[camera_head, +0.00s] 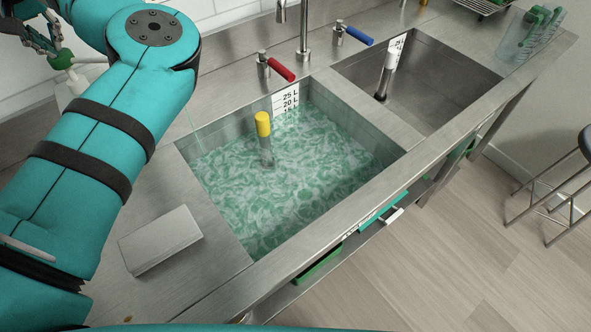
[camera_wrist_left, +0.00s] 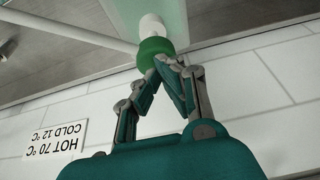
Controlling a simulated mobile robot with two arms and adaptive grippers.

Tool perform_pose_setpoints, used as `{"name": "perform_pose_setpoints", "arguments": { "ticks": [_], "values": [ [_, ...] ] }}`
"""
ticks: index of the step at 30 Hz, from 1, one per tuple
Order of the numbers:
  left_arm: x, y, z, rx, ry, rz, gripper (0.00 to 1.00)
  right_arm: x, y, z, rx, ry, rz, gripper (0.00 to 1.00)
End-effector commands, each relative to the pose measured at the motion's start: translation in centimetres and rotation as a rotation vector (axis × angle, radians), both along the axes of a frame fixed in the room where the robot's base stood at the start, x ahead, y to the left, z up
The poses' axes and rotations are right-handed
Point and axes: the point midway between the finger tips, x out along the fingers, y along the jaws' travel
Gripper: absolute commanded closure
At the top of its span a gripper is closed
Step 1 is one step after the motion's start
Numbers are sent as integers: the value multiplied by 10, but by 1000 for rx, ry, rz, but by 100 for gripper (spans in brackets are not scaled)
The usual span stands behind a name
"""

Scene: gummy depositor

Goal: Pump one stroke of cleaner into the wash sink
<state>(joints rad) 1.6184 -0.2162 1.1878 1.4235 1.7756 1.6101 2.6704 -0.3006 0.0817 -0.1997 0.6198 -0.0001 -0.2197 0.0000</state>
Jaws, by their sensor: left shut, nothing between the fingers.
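The wash sink (camera_head: 385,152) is the left basin, filled with green, foamy water, with a yellow-topped standpipe (camera_head: 264,137) in it. My left gripper (camera_head: 46,42) is at the pump head. In the left wrist view my left gripper (camera_wrist_left: 168,62) is shut and empty, its fingertips at the green pump head (camera_wrist_left: 154,52), seemingly touching it. A thin pale green line (camera_head: 192,128) runs down toward the sink's left corner. My right gripper is not in view.
An empty second basin (camera_head: 440,75) lies to the right. A red-handled tap (camera_head: 277,68) and a blue-handled tap (camera_head: 352,35) stand behind the sinks. A grey block (camera_head: 160,240) rests on the front-left counter. A temperature sign (camera_wrist_left: 55,143) hangs on the tiled wall.

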Motion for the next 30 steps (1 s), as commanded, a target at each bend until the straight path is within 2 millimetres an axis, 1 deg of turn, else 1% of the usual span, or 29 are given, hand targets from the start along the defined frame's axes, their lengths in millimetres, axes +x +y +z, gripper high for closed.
{"name": "perform_pose_setpoints", "arguments": {
  "ticks": [1,4,13,17,30],
  "values": [
    [0,-1,-6,-5,5,-1,100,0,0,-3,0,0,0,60],
    [0,-1,-10,-6,6,-1,100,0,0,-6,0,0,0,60],
    [0,-2,-8,-7,6,-2,100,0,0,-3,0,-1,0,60],
    [0,-2,-2,-8,7,-2,100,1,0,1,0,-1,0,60],
    [0,-1,27,-5,3,-1,100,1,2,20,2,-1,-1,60]
  ]
}}
